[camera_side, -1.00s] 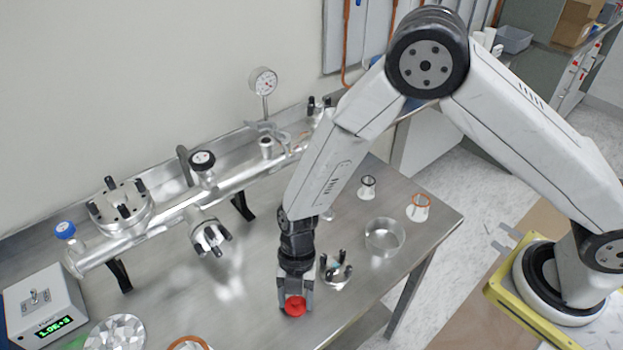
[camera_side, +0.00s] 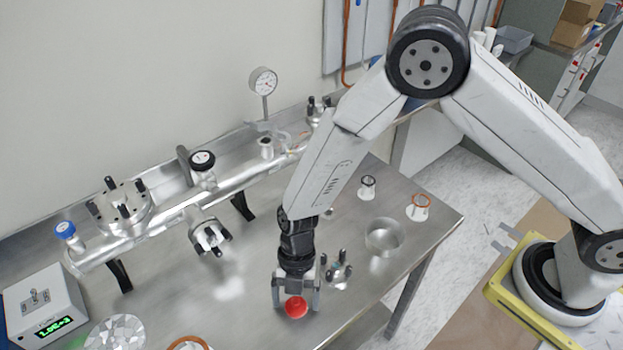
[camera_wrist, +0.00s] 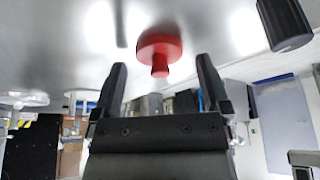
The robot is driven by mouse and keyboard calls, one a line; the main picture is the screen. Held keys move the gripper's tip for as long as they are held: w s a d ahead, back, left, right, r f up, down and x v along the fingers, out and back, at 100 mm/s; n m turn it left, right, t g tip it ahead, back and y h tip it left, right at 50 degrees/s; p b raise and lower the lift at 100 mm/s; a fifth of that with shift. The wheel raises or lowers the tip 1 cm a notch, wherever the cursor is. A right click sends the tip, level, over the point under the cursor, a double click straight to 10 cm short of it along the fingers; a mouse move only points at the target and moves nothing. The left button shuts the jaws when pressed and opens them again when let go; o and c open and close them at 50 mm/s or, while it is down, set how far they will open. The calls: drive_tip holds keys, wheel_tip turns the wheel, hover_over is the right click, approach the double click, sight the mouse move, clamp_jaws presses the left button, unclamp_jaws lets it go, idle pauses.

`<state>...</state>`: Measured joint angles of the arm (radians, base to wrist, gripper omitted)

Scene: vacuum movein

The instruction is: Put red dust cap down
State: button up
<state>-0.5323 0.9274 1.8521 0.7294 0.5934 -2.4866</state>
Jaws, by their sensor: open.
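The red dust cap (camera_side: 296,307) rests on the steel table between the fingers of my gripper (camera_side: 296,302). In the wrist view the cap (camera_wrist: 159,51) shows its round flange against the table and a narrower knob toward me. My gripper (camera_wrist: 160,78) is open there, with a finger on each side and a clear gap between each finger and the cap. Nothing is held in the jaws.
A small clamp-like part with black-tipped prongs (camera_side: 337,270) stands just right of my gripper. A round metal dish (camera_side: 384,237) sits further right. The steel manifold tube (camera_side: 160,220) lies behind. The table (camera_side: 235,290) is bare to the left.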

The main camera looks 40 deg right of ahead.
drive_tip(key=v, duration=1.2)
drive_tip(key=shift+d, duration=0.1)
idle(0.4)
drive_tip(key=s+d+r+m+t+h, duration=0.1)
drive_tip(key=s+d+r+m+t, duration=0.1)
drive_tip(key=d+m, duration=0.5)
drive_tip(key=s+d+r+m+t+h, duration=0.1)
drive_tip(key=s+d+r+m+t, duration=0.1)
drive_tip(key=d+m, duration=0.6)
drive_tip(key=s+d+r+m+t+h, duration=0.1)
drive_tip(key=s+d+r+m, duration=0.1)
drive_tip(key=d+m, duration=0.5)
drive_tip(key=r+m, duration=0.1)
drive_tip(key=m, duration=0.4)
drive_tip(key=shift+s+d+t, duration=0.25)
drive_tip(key=shift+d+t, duration=0.05)
drive_tip(key=shift+t, duration=0.1)
